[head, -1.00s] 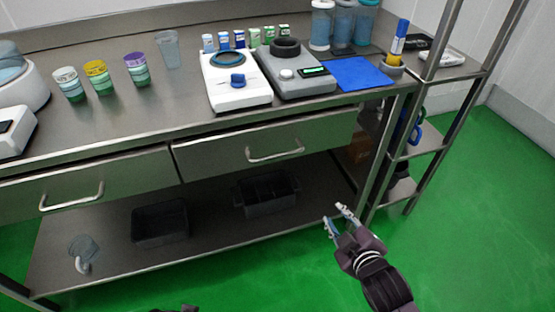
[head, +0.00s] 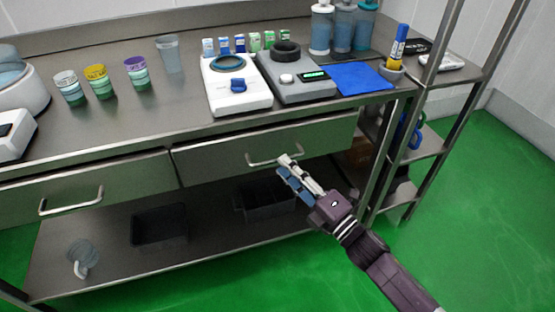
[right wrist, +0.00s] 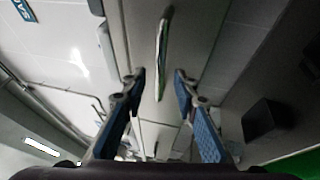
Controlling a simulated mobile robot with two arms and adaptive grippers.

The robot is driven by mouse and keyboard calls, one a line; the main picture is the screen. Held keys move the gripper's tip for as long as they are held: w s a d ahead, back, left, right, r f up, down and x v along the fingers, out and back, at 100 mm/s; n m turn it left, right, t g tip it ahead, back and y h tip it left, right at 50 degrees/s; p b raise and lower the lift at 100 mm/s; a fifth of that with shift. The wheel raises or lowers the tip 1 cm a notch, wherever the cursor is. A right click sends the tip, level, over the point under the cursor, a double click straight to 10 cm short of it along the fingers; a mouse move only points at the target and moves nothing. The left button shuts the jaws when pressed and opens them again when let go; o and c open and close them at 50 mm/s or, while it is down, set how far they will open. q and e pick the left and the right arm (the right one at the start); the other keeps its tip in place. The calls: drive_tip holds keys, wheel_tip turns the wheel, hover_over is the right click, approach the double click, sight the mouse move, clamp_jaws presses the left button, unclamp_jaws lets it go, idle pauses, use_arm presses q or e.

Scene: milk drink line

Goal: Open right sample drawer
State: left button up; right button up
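My right gripper (head: 287,166) is just in front of the handle's right part. In the right wrist view my right gripper (right wrist: 160,78) has its two blue-padded fingers apart with nothing between the pads. The handle (right wrist: 162,55) shows ahead of the gap between them. I cannot tell whether a finger touches it. My left gripper is not in view.
The left drawer (head: 120,177) is shut. Scales, cups and bottles stand on the bench top (head: 130,120). Two dark bins (head: 159,225) sit on the lower shelf. A steel rack (head: 440,110) stands close on the right. The green floor in front is clear.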

drive_tip(key=shift+x, duration=2)
drive_tip(key=shift+c, duration=0.5)
clamp_jaws()
